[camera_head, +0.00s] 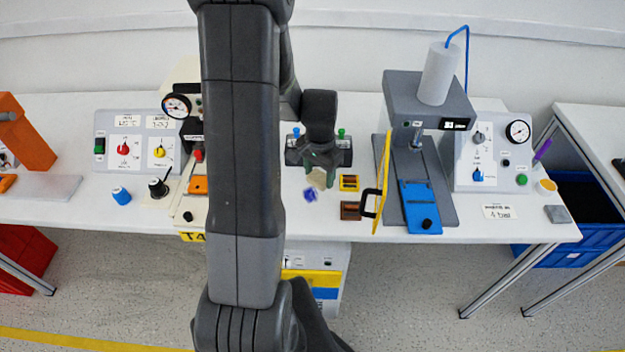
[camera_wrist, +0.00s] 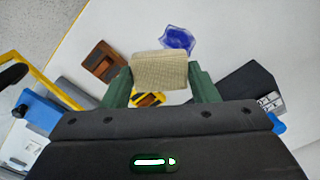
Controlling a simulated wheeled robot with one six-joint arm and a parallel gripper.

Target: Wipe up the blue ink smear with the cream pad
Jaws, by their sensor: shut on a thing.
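My gripper (camera_wrist: 160,85) is shut on the cream pad (camera_wrist: 159,70), which sits between the two green fingers in the wrist view. In the head view the gripper (camera_head: 319,168) holds the pad (camera_head: 318,178) low over the white table. The blue ink smear (camera_wrist: 178,39) lies on the table just beyond the pad's far edge in the wrist view. In the head view the smear (camera_head: 310,194) is just below and left of the pad. I cannot tell whether the pad touches the table. The smear looks largely uncovered.
A brown block (camera_head: 350,210) and a yellow-and-black block (camera_head: 349,183) lie right of the smear. A yellow guard with a black handle (camera_head: 371,203) stands beside the grey press (camera_head: 446,205). The table front is clear below the smear.

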